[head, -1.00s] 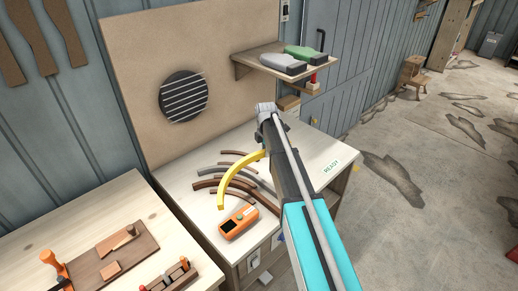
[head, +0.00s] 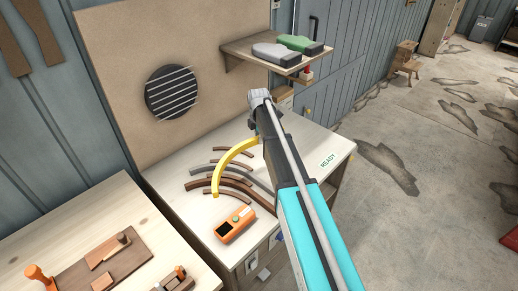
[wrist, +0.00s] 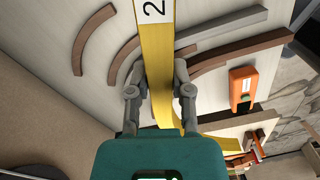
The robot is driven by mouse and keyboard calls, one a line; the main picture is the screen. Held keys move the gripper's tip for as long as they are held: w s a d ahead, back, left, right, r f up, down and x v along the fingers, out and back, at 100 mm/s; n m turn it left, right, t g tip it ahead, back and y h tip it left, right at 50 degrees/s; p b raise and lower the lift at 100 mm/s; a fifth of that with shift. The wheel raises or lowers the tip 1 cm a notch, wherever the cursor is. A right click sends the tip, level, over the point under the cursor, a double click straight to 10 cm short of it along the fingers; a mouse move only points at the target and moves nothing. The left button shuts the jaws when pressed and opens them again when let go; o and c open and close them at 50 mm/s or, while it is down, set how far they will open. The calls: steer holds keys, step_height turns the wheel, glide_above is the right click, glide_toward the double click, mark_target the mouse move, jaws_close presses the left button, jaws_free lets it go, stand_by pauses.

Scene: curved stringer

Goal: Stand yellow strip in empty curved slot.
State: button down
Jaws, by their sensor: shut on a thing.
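The yellow strip (head: 232,158) is a long curved band. My gripper (wrist: 155,82) is shut on it, with one finger on each side. In the wrist view the strip (wrist: 157,45) runs between the fingers and carries a white label with a "2". In the head view it arches over the curved rails, and my arm hides its far end. The brown rails (head: 235,186) and a grey rail (head: 205,171) lie in nested arcs on the white worktop. The empty curved slot cannot be made out clearly; the strip covers part of the rails. I cannot tell whether the strip touches them.
An orange device (head: 235,225) sits in front of the rails. A shelf (head: 275,62) with grey and green items juts out behind my arm. A wooden bench (head: 50,220) with tools stands at the left. The worktop near "READY" is clear.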

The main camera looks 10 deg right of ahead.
mark_target(259, 169)
steer(key=shift+a+f, duration=0.1)
steer(key=shift+a, duration=0.1)
steer(key=shift+f+m+b, duration=0.25)
steer(key=shift+m+b, duration=0.15)
steer(key=shift+m, duration=0.3)
step_height(259, 169, down, 3)
steer(key=m+b, duration=0.2)
steer(key=m, duration=0.3)
steer(key=shift+d+r+m+b, duration=0.1)
steer(key=shift+m+b, duration=0.3)
steer(key=shift+w+d+f+m+t+b, duration=0.1)
steer(key=shift+f+m+b, duration=0.35)
steer(key=shift+m, duration=0.75)
steer(key=shift+s+f+m+t+b, duration=0.1)
steer(key=shift+f+m+b, duration=0.4)
steer(key=shift+m, duration=0.7)
steer(key=shift+w+d+f+m+t+b, duration=0.1)
steer(key=shift+f+m+b, duration=0.35)
steer(key=shift+m, duration=0.75)
steer(key=shift+y, duration=0.3)
step_height(259, 169, down, 9)
steer(key=b, duration=0.9)
steer(key=shift+f, duration=0.2)
